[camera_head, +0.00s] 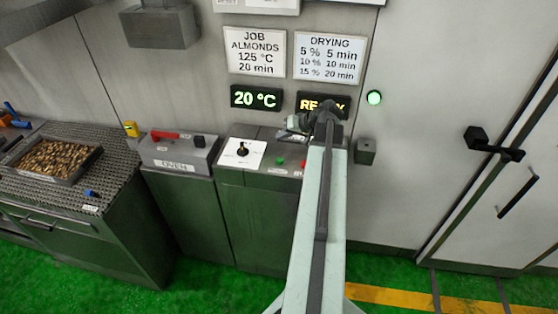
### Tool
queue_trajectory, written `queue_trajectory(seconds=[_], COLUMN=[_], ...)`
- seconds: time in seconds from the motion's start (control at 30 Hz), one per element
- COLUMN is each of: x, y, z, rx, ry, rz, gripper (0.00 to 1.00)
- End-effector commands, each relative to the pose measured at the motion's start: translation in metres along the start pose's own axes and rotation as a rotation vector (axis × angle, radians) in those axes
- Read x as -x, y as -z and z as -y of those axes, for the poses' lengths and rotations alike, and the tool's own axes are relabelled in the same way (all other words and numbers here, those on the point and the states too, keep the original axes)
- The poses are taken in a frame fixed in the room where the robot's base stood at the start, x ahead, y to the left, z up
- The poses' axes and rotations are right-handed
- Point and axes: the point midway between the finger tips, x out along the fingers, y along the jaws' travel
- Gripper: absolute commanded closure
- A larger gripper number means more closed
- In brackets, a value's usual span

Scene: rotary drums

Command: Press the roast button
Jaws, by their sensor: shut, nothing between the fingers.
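A control box with a sloped top (232,174) stands against the wall, in the middle of the view. It carries a white dial plate (243,153) with a black knob, a green button (280,161) and a red button (303,163) beside my arm. Their labels are too small to read, so I cannot tell which is the roast button. My gripper (291,132) is shut and empty. It shows over the back right of the box, in front of the wall; its height above the panel is unclear. My arm hides the box's right end.
An oven box (180,154) with a red lever and a tray of almonds (52,161) stand left. A door handle (494,143) is right.

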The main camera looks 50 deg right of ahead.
Motion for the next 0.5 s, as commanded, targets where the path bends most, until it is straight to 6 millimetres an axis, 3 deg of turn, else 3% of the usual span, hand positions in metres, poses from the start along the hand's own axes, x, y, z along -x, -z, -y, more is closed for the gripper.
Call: queue_trajectory(seconds=[0.27,0.5], x=[-0.004,-0.022], y=[-0.003,-0.017], z=[-0.003,-0.016], rx=[0.000,-0.001], ry=[-0.001,-0.001], rz=[0.001,0.001], gripper=[1.00,1.00])
